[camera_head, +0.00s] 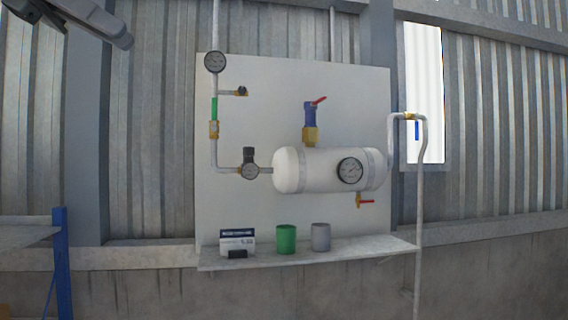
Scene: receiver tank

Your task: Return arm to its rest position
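My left gripper (118,35) shows at the top left corner, with a dark grey part of my arm beside it. It is up in front of the corrugated wall, left of the white panel (290,90), and touches nothing that I can see. The frame does not show clearly whether its fingers are apart. I see no object in it. My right gripper is not in view. The white receiver tank (318,170) is mounted on the panel, with a dial gauge (350,170) on its front and a blue and brass valve with a red handle (310,122) on top.
A shelf (380,247) below the tank holds a small labelled box (237,242), a green cup (286,239) and a grey cup (320,237). Pipes run along both sides of the panel. A blue-legged table (62,265) stands at lower left. Space around my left gripper looks clear.

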